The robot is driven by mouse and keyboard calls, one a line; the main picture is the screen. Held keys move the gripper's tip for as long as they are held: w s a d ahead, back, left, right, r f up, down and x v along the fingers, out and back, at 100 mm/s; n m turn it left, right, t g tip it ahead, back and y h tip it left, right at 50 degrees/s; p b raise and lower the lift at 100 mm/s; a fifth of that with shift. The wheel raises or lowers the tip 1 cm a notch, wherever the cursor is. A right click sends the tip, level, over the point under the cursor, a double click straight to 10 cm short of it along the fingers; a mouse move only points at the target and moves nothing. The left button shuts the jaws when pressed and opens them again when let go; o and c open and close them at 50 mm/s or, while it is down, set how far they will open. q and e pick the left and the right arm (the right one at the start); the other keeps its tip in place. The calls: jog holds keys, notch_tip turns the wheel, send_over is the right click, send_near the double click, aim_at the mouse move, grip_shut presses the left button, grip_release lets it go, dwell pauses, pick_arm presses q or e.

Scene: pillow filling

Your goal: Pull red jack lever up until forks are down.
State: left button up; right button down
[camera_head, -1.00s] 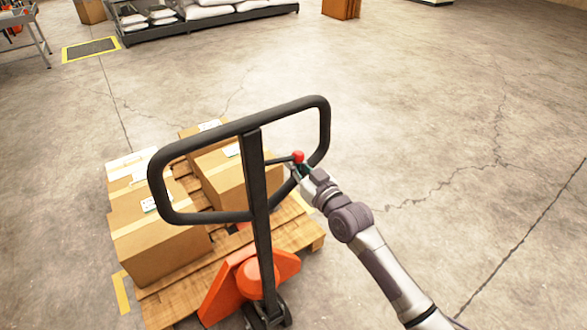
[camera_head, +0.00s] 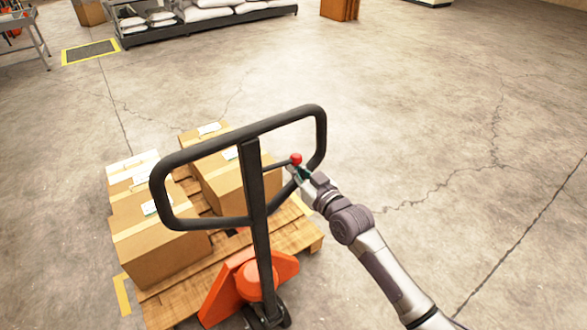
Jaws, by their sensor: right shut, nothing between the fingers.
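The jack lever is a thin dark rod ending in a red knob (camera_head: 296,159), inside the right part of the black looped handle (camera_head: 187,155). My right gripper (camera_head: 294,171) is shut and empty, its fingertips just below the red knob. I cannot tell whether they touch the lever. The orange pallet jack (camera_head: 232,292) stands at the front of a wooden pallet (camera_head: 190,292). The forks are hidden beneath the pallet, so their height cannot be seen. My left gripper is not in view.
Several cardboard boxes (camera_head: 160,252) sit on the pallet behind the handle. A rack with white sacks (camera_head: 208,12) stands at the far back. A yellow-edged floor mat (camera_head: 90,51) lies at the back left. The concrete floor on the right is clear.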

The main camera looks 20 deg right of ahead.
aim_at(293, 155)
jog(key=shift+a+r+p, duration=0.15)
jog(key=shift+r+p, duration=0.3)
jog(key=shift+r, duration=0.2)
jog(key=shift+r+p, duration=1.5)
jog(key=shift+r, duration=0.2)
jog(key=shift+f, duration=0.2)
jog(key=shift+f+b, duration=1.3)
jog(key=shift+f, duration=0.4)
jog(key=shift+s+d+p, duration=0.2)
jog(key=shift+s+p, duration=0.2)
jog(key=shift+s, duration=0.15)
jog(key=p+v, duration=0.4)
jog(key=v, duration=0.8)
jog(key=shift+p, duration=0.3)
